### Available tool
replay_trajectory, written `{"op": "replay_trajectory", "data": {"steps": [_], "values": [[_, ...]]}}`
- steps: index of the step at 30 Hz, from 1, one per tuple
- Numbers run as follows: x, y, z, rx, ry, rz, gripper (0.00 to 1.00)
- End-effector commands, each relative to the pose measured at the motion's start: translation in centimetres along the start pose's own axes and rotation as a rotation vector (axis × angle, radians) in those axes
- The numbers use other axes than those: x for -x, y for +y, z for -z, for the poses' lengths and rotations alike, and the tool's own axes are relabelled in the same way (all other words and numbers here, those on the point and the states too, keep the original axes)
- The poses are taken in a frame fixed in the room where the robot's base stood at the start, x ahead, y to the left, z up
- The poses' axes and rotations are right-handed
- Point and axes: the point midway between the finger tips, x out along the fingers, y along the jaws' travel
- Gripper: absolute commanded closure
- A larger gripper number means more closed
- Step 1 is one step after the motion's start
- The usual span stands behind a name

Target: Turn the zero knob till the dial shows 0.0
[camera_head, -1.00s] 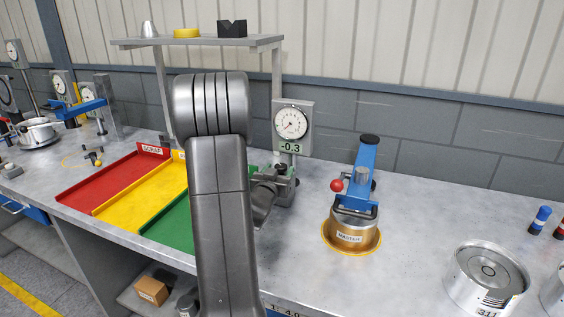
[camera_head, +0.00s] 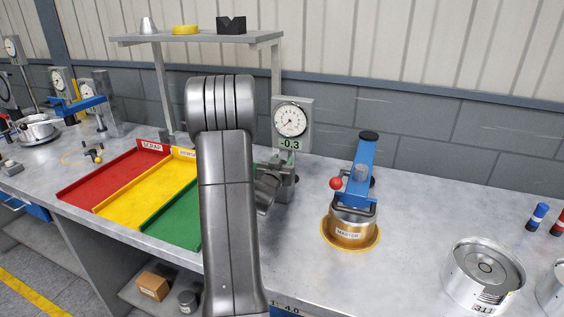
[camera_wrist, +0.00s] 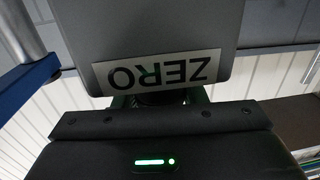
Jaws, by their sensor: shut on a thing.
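The dial gauge (camera_head: 290,119) stands on a grey stand behind my arm; its readout (camera_head: 290,144) shows -0.3. In the wrist view its grey housing carries a ZERO label (camera_wrist: 157,73), seen upside down. My gripper (camera_wrist: 160,113) is just beside that label, shut on the zero knob (camera_wrist: 162,98). Only a dark sliver of the knob shows between the housing and my gripper's body. In the head view my arm hides most of the gripper and the knob.
Red (camera_head: 115,178), yellow (camera_head: 146,192) and green (camera_head: 178,216) trays lie to the left. A blue-handled fixture on the brass MASTER piece (camera_head: 350,229) stands to the right. A steel part (camera_head: 484,272) sits at front right. A shelf (camera_head: 195,38) rises behind my arm.

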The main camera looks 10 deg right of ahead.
Motion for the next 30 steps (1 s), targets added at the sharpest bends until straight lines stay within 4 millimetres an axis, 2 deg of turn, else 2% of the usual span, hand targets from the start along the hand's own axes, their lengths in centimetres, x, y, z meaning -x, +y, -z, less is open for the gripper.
{"op": "replay_trajectory", "data": {"steps": [8, 14, 30], "values": [[0.0, 0.0, 0.1, 0.000, 0.001, -0.051, 0.85], [0.0, 0.2, 0.2, -0.001, 0.001, -0.164, 0.85], [0.3, 1.0, 0.1, -0.001, -0.001, -0.657, 0.85]]}}
